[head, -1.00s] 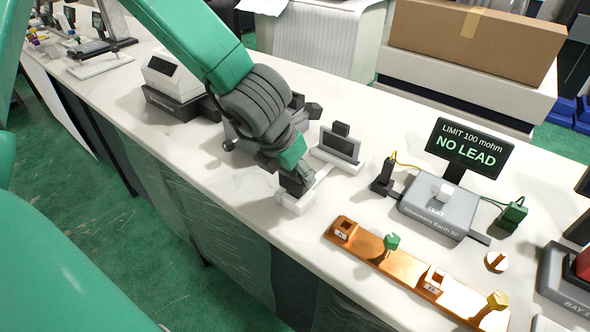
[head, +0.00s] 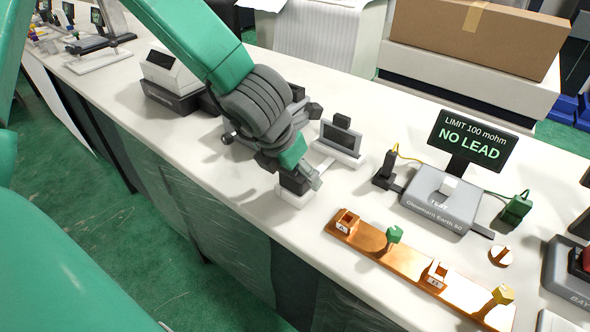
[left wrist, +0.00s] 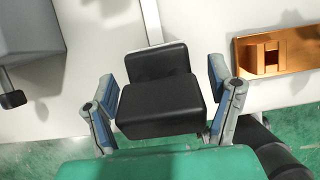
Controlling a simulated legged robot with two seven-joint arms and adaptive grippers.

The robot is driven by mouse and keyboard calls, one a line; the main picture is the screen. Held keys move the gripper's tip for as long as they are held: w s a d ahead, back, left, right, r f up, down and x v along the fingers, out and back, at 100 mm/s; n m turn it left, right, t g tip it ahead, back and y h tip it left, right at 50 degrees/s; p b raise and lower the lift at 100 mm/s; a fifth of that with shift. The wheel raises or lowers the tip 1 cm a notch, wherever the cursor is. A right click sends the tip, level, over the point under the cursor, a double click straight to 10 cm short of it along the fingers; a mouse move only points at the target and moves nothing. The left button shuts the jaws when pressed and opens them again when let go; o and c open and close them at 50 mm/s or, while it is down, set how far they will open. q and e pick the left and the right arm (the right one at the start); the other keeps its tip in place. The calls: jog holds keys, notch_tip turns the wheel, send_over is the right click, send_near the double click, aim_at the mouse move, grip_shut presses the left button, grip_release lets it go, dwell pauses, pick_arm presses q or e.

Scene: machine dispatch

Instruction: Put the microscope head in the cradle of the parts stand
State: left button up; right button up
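A black block-shaped part, apparently the microscope head (head: 293,184), sits on a small white base, apparently the cradle of the parts stand (head: 292,198). In the left wrist view the black head (left wrist: 158,100) fills the space between the fingers of my left gripper (left wrist: 163,97). The blue-padded fingers stand spread on either side of it, with narrow gaps visible. In the head view my left gripper (head: 305,178) is right at the head and partly covers it. How deep the head sits in the cradle is hidden. My right gripper is not in view.
A small grey display (head: 341,141) stands behind the cradle. An orange tray (head: 370,242) lies to the right, and a tester (head: 440,201) with a "NO LEAD" screen (head: 468,139) beyond it. A dark-based device (head: 172,80) stands to the left. Bare bench lies left of the cradle.

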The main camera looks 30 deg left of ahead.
pick_arm(q)
jog(key=shift+r, duration=0.1)
jog(key=v, duration=1.1)
jog(key=shift+s+r, duration=0.15)
jog(key=shift+r, duration=0.15)
